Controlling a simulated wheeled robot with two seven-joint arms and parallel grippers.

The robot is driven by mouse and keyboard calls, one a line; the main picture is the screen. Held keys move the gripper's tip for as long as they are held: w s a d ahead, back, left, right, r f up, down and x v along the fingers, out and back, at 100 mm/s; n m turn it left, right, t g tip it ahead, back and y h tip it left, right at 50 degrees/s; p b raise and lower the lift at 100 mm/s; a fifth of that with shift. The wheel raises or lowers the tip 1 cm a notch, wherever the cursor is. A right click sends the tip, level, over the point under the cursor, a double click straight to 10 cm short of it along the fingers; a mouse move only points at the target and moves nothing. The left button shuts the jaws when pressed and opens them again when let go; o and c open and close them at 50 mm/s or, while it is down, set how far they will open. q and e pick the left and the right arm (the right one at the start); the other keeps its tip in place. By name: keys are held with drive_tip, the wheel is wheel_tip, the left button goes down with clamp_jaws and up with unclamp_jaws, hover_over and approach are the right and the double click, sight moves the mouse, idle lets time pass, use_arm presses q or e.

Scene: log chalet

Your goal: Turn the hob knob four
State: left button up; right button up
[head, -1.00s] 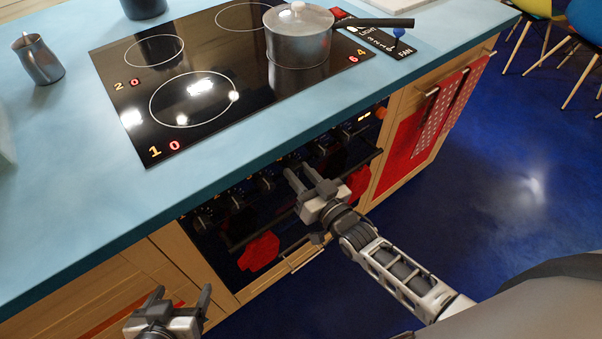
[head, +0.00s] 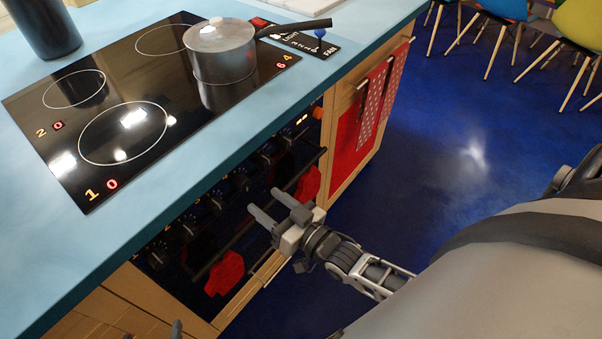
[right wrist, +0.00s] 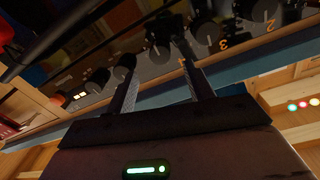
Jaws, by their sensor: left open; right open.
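The hob knobs sit in a row on the dark oven front; knob four (head: 241,182) is a dark round knob. In the right wrist view knob four (right wrist: 160,53) shows by the orange 4, between the fingertips in the picture; I cannot tell whether they touch it. My right gripper (head: 262,202) is open and empty in front of the panel, its fingers pointing at it; it also shows in the right wrist view (right wrist: 157,54). My left gripper (head: 152,333) is mostly cut off at the bottom edge. On the hob (head: 190,112), zone four reads a red 6.
A lidded steel pot (head: 222,65) stands on the hob, its handle pointing right. Below the knobs runs the oven handle (head: 240,232) with red cloths (head: 224,272). Red towels (head: 372,100) hang farther right.

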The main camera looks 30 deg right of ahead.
drive_tip(key=v, duration=0.9)
drive_tip(key=shift+s, duration=0.3)
drive_tip(key=s+d+r+n+g+h, duration=0.15)
drive_tip(key=s+r+g+h, duration=0.5)
drive_tip(key=g, duration=0.75)
drive_tip(key=w+a+f+t+y, duration=0.3)
drive_tip(key=w+a+f+t, duration=0.1)
drive_tip(key=f, duration=0.5)
drive_tip(key=shift+t, duration=0.9)
drive_tip(key=shift+w+a+f+t+y, duration=0.1)
drive_tip(key=shift+a+f+t+y, duration=0.3)
drive_tip(key=shift+a+t, duration=0.2)
drive_tip(key=shift+c, duration=0.3)
